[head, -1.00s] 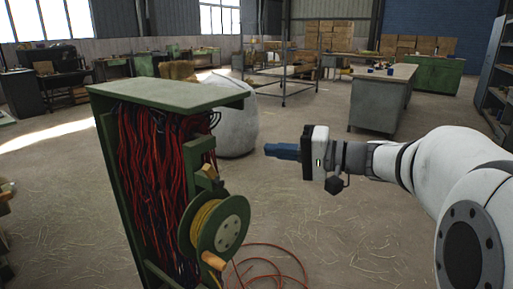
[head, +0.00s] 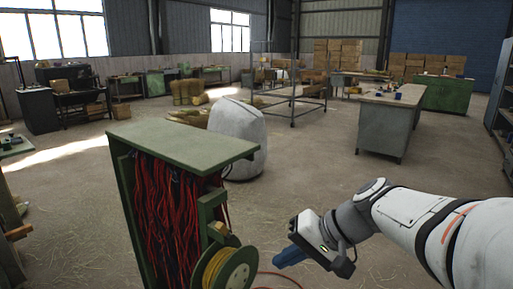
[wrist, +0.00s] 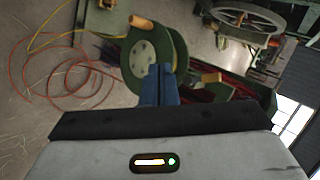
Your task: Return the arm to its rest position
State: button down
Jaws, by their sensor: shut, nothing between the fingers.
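My gripper (head: 289,257) has blue fingers and is shut with nothing between them. In the head view it hangs in the air at the lower middle, tilted down and left, to the right of the reel. My white arm (head: 410,218) reaches in from the right edge. In the wrist view the shut blue fingers (wrist: 159,84) overlap the green reel behind them; the gap between them cannot be judged.
A green cabinet (head: 185,142) full of red and dark strands stands left of my gripper. A reel (head: 232,272) with yellow cord is on its side. Orange cord (wrist: 70,62) lies looped on the floor. A white sack (head: 238,140) stands behind; the right floor is open.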

jog(key=s+d+r+n+h+p, duration=0.1)
jog(key=s+d+r+h+p, duration=0.3)
jog(key=s+d+h+p, duration=0.4)
jog(key=p, duration=0.3)
jog(key=shift+s+d+r+n+h, duration=0.15)
jog(key=shift+d+r+n+h, duration=0.15)
jog(key=shift+d, duration=0.1)
